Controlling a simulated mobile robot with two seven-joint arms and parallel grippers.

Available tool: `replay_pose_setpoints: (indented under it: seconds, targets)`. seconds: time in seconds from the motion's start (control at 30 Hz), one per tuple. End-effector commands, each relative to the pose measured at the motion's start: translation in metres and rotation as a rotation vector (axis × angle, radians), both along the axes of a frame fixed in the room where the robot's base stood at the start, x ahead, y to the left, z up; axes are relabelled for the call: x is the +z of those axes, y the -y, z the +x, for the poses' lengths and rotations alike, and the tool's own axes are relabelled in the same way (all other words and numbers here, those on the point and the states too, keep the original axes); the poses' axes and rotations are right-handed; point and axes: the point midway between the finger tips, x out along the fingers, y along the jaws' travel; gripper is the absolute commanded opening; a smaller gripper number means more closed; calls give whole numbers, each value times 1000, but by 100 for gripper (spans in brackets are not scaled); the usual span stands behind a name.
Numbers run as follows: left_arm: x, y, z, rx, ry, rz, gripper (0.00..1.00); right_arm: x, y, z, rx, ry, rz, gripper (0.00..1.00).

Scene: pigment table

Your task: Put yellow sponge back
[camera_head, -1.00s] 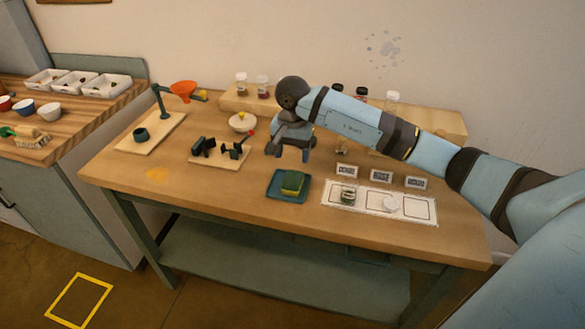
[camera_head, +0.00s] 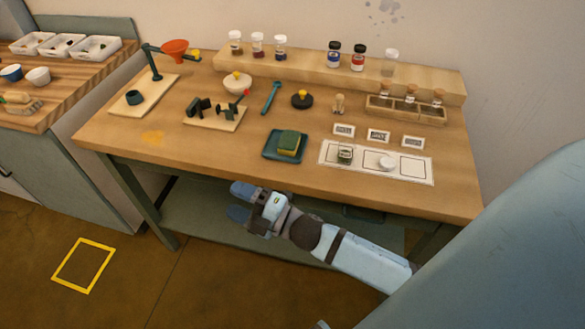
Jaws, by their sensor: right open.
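The yellow sponge (camera_head: 288,148) has a green top and lies on the dark teal tray (camera_head: 270,156) near the front middle of the table. My right gripper (camera_head: 240,202) is in front of the table's front edge, below and to the left of the tray. Its two blue fingers are apart and nothing shows between them. It is clear of the sponge and the tray. My left gripper is not in view.
A raised shelf (camera_head: 300,61) with jars runs along the back.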

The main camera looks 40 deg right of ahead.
Motion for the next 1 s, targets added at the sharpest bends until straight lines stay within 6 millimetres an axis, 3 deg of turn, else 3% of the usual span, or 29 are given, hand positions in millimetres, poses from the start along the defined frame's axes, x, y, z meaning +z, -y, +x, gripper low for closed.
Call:
replay_pose_setpoints:
  seconds: [0.03,0.1,0.2,0.3,0.37,0.5,0.77,0.87,1.0]
  targets:
    - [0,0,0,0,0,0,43,-30,11,-17,-90,-222,169,62]
    - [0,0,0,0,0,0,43,-68,26,-41,-205,-504,390,62]
    - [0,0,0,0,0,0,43,-115,37,-81,-346,-830,646,62]
    - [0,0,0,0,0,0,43,-145,40,-117,-447,-1052,822,62]
    - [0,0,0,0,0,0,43,-155,39,-131,-484,-1135,889,62]
    - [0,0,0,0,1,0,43,-164,39,-144,-519,-1209,946,62]
    - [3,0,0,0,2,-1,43,-162,39,-144,-518,-1206,944,62]
    - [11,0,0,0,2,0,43,-154,39,-144,-517,-1204,941,62]
    - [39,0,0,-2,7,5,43,-126,40,-145,-516,-1197,934,62]
